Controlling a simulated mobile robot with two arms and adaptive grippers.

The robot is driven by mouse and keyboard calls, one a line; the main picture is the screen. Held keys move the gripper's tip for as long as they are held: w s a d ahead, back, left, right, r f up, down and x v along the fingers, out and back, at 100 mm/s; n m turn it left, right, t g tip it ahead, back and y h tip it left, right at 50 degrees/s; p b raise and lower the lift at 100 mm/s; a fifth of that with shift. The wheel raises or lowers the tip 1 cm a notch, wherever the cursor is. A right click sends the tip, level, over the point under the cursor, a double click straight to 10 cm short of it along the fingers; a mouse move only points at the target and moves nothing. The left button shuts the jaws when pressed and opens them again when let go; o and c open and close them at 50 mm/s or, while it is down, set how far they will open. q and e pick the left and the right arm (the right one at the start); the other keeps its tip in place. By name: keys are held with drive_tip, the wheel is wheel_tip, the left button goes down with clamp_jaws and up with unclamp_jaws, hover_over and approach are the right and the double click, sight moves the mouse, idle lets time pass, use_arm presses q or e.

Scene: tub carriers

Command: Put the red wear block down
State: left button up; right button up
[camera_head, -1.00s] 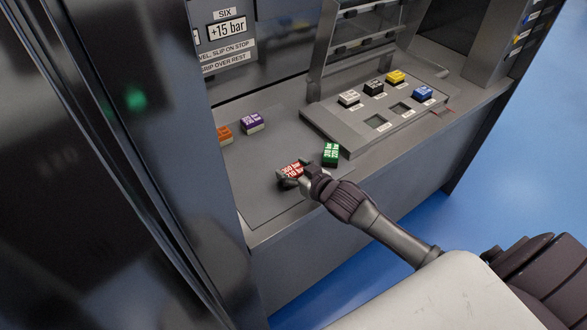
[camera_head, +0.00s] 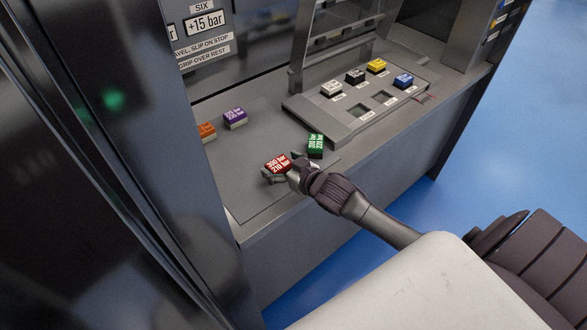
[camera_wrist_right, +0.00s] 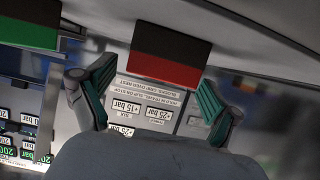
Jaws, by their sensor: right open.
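The red wear block (camera_head: 277,163), with white lettering on top, lies on the grey bench top at the front. My right gripper (camera_head: 284,173) is at its near side, and the fingers hide part of its lower edge. In the right wrist view the red block (camera_wrist_right: 168,62) with a dark side shows just beyond and between the spread fingers (camera_wrist_right: 156,98), with gaps on both sides. The right gripper is open. My left gripper is in neither view.
A green block (camera_head: 316,145) lies close to the right of the red one. Purple (camera_head: 234,118) and orange (camera_head: 207,131) blocks stand behind to the left. A raised panel (camera_head: 330,118) at the right holds several blocks and has empty square recesses.

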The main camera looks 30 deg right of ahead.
drive_tip(key=v, duration=1.1)
drive_tip(key=shift+b, duration=0.4)
idle(0.4)
